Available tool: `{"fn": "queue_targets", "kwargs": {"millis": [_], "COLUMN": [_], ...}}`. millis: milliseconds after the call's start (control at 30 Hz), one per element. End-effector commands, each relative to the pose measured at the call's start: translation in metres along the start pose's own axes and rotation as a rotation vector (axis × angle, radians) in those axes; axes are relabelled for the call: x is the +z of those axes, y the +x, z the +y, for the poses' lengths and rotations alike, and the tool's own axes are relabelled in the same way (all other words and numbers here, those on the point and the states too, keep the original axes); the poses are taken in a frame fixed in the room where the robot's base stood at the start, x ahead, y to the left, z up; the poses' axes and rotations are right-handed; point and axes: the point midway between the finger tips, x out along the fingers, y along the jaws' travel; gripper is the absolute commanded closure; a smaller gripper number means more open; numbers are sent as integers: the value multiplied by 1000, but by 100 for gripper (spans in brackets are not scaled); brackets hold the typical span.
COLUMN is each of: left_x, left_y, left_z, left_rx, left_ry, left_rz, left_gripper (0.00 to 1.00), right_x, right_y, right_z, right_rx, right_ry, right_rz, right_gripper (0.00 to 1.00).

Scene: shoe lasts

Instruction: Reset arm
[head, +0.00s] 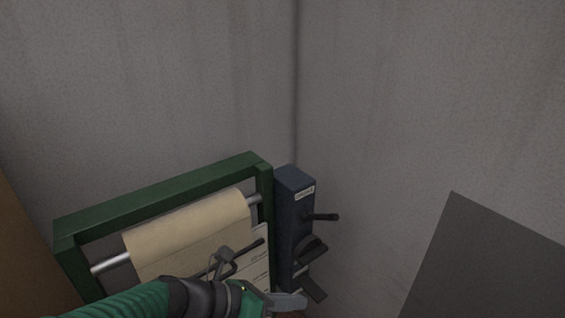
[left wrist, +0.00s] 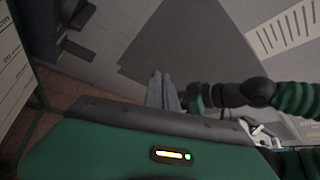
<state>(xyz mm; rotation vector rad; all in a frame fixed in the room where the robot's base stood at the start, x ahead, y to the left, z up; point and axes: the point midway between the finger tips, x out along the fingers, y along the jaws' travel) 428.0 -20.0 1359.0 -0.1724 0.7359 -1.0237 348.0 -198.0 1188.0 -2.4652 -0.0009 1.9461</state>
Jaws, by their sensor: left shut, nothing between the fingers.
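My left arm comes in from the bottom left of the head view. Its gripper (head: 288,302) is at the bottom edge, in front of the paper roll stand and the dark blue post. In the left wrist view the left gripper's grey fingers (left wrist: 162,92) are together, with nothing between them. The right gripper is not recognisable in either view. A green and black jointed arm of mine crosses the right side of the left wrist view.
A green frame (head: 160,193) holds a roll of tan paper (head: 190,222) on a metal bar. Beside it stands a dark blue post (head: 290,212) with black handles. Grey walls meet behind them. A dark grey panel (head: 490,260) is at the lower right.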

Motion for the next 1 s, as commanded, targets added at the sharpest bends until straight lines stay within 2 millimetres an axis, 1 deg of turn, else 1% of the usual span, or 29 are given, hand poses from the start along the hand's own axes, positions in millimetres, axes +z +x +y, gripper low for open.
{"fn": "queue_targets", "kwargs": {"millis": [33,167,200,267,367,467,567,600,667,700,767,800,900,1000], "left_x": [-11,-37,-48,-63,-96,-134,-179,-200,-235,-260,-292,-306,-323,-326], "left_y": [2,4,4,4,4,2,-3,-7,-14,-20,-32,-38,-50,-55], "left_z": [5,14,18,25,39,56,80,92,115,132,158,171,192,199], "left_rx": [10,32,39,48,61,61,38,16,-39,-100,-224,-316,-513,-614], "left_ry": [33,146,189,257,409,599,844,968,1197,1379,1674,1849,2164,2304], "left_rz": [20,89,116,156,248,362,506,577,702,796,936,1010,1124,1166], "left_gripper": [100,100,100,100,100,100,100,100,100,100,100,100,100,100], "right_x": [1,3,4,5,7,10,14,16,20,23,27,29,32,32], "right_y": [6,13,16,20,31,44,60,69,85,98,115,123,134,135], "right_z": [0,0,0,0,0,0,0,0,0,0,0,0,0,0], "right_rx": [0,0,0,0,0,0,0,0,0,0,0,0,0,0], "right_ry": [0,0,0,0,0,0,0,0,0,0,0,0,0,0], "right_rz": [0,0,0,1,0,0,0,0,0,0,0,0,0,0], "right_gripper": [50,50,50,50,50,50,50,50,50,50,50,50,50,50]}}
